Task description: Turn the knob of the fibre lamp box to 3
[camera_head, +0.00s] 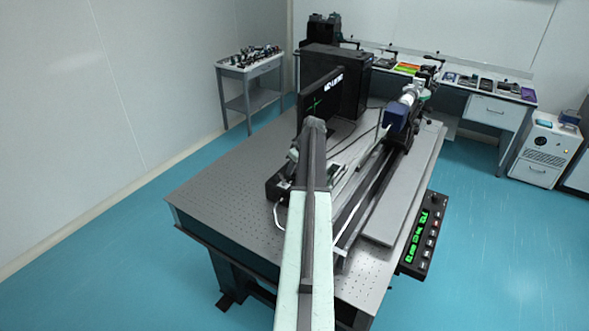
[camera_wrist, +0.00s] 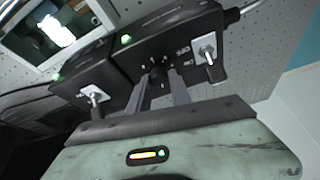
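In the wrist view, a black box (camera_wrist: 172,30) with a green light on top faces my gripper. A small dark knob (camera_wrist: 158,77) with pale marks around it sits on its front; the number it points to is too small to read. My gripper (camera_wrist: 157,80) has its two grey fingers apart, one on each side of this knob. I cannot tell whether they touch it. A silver lever-like fitting (camera_wrist: 207,48) is on the box's right. In the head view, my arm hides the gripper and most of a black box (camera_head: 277,186) on the table.
A second black box (camera_wrist: 82,72) with a green light and silver fitting (camera_wrist: 93,93) stands at left in the wrist view. In the head view, the optical table (camera_head: 225,195) has a monitor (camera_head: 318,100) and a long rail assembly nearby. Its left side is bare.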

